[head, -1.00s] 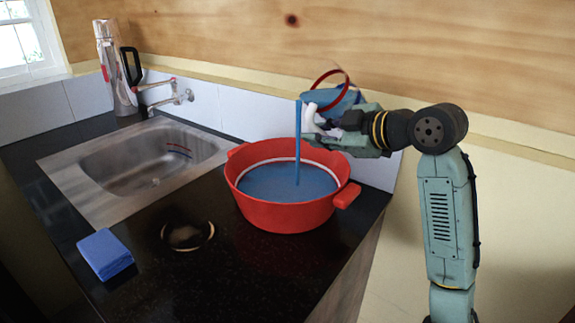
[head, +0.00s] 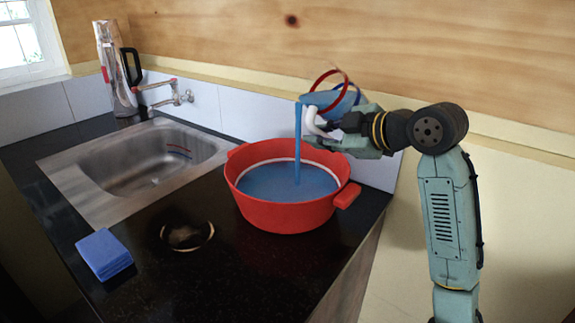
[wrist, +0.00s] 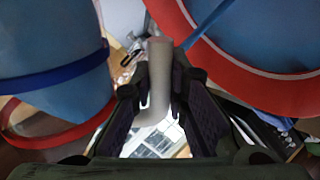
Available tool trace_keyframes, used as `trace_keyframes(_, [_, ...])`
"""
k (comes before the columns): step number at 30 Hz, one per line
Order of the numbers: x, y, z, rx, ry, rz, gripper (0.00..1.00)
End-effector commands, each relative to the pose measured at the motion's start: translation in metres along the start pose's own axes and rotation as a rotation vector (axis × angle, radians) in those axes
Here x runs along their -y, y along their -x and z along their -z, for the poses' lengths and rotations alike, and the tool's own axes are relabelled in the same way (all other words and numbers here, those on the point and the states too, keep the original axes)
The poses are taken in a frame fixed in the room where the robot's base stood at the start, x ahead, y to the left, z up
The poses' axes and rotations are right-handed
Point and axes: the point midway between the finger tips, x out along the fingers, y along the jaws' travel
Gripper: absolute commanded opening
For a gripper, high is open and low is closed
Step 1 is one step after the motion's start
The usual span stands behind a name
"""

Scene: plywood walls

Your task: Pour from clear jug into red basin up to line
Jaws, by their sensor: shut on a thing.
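The clear jug (head: 332,98), with a red and a blue band, is tipped over the red basin (head: 285,217). My gripper (head: 322,132) is shut on the jug's white handle (head: 313,121); the handle also shows between the fingers in the wrist view (wrist: 158,85). A blue stream (head: 297,145) falls from the jug into the basin. Blue liquid (head: 285,186) covers the basin's inside, its surface a little below the white line (head: 262,161) on the inner wall. The wrist view shows the jug (wrist: 60,85) at left and the basin's rim (wrist: 262,88) at right.
A metal sink (head: 145,165) with a wall tap (head: 172,95) lies left of the basin. A steel flask (head: 116,70) stands at the back left. A blue cloth (head: 103,254) and a dark round piece (head: 187,236) are on the black counter (head: 225,275). The front counter is otherwise mostly clear.

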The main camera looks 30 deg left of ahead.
Motion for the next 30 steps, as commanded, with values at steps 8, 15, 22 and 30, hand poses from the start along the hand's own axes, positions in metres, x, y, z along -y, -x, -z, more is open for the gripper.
trace_keyframes(8, [-0.0007, 0.0007, -0.0004, 0.006, 0.016, -0.006, 0.0])
trace_keyframes(15, [-0.0003, 0.0004, -0.0017, 0.013, 0.028, -0.006, 0.0])
trace_keyframes(22, [0.0002, 0.0001, -0.0032, 0.021, 0.042, -0.007, 0.0])
trace_keyframes(30, [0.0006, -0.0002, -0.0048, 0.03, 0.059, -0.008, 0.0])
